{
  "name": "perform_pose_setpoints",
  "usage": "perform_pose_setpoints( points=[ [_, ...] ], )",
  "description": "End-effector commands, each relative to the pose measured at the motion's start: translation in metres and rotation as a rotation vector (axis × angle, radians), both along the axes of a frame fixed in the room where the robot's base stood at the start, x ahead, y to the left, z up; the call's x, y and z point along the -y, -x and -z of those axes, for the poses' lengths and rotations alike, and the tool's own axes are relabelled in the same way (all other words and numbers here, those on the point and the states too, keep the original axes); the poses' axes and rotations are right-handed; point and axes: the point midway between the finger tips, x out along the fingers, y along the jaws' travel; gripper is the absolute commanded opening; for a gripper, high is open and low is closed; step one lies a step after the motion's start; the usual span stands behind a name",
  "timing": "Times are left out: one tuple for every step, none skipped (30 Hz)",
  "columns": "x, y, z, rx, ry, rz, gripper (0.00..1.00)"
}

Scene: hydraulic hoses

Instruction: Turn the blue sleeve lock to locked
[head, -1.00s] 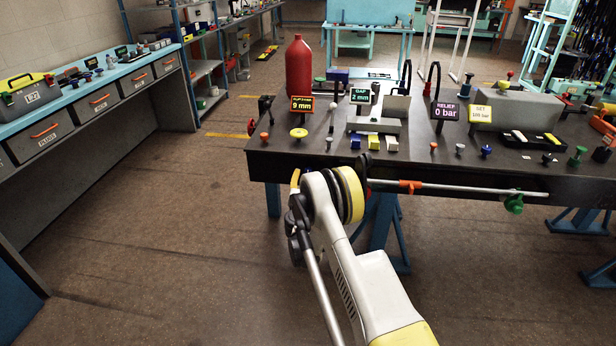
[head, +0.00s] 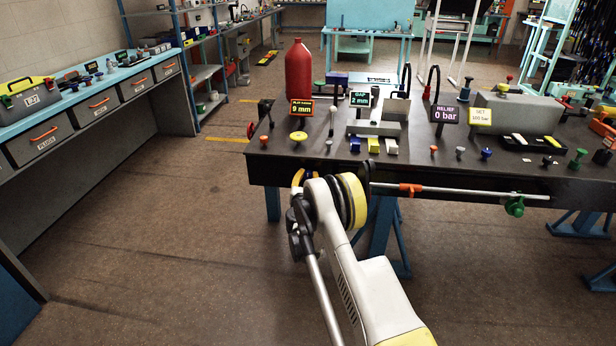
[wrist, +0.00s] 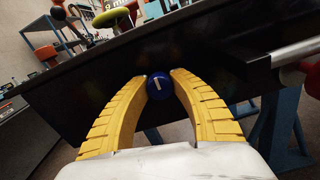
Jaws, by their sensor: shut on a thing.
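The blue sleeve lock (wrist: 159,86) shows in the wrist view as a round blue knob with a white mark, set against the dark front edge of the bench. The mark looks close to upright in that view, slightly tilted. My gripper (wrist: 160,78) has its two yellow ridged fingers on either side of the knob and is shut on it. In the head view the knob is hidden behind my arm, and only a bit of a yellow finger (head: 297,178) shows at the bench's front edge.
The dark bench (head: 400,172) carries a red bottle (head: 299,70), several small knobs and display signs. A metal rod (head: 460,191) with an orange clamp and a green knob (head: 515,206) runs along its front, right of my arm. Floor to the left is clear.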

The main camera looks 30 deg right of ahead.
Motion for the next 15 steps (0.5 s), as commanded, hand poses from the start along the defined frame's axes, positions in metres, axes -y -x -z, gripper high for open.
perform_pose_setpoints(
  points=[
    [-0.0001, 0.0001, 0.0001, 0.006, -0.009, 0.0, 0.0],
    [-0.0001, 0.0001, 0.0002, 0.012, -0.017, 0.0, 0.0],
    [-0.0001, 0.0001, 0.0002, 0.02, -0.03, 0.0, 0.0],
    [-0.0001, 0.0001, 0.0002, 0.028, -0.041, 0.0, 0.0],
    [-0.0001, 0.0001, 0.0002, 0.036, -0.054, 0.0, 0.0],
    [-0.0001, 0.0001, 0.0002, 0.049, -0.073, 0.0, 0.0],
    [-0.0001, 0.0001, 0.0002, 0.06, -0.089, 0.0, 0.0],
    [-0.0001, 0.0001, 0.0003, 0.072, -0.106, 0.0, 0.0],
    [-0.0001, 0.0001, 0.0003, 0.089, -0.132, 0.0, 0.0],
    [-0.0001, 0.0001, 0.0003, 0.102, -0.151, 0.0, 0.0],
    [-0.0001, 0.0001, 0.0003, 0.116, -0.172, 0.0, 0.0],
    [-0.0001, 0.0001, 0.0003, 0.136, -0.201, 0.0, 0.0],
    [-0.0001, 0.0001, 0.0003, 0.151, -0.224, 0.0, 0.0],
    [-0.0001, 0.0001, 0.0003, 0.167, -0.247, 0.0, 0.0],
    [-0.0002, 0.0, 0.0003, 0.188, -0.278, 0.0, 0.0]
  ],
)
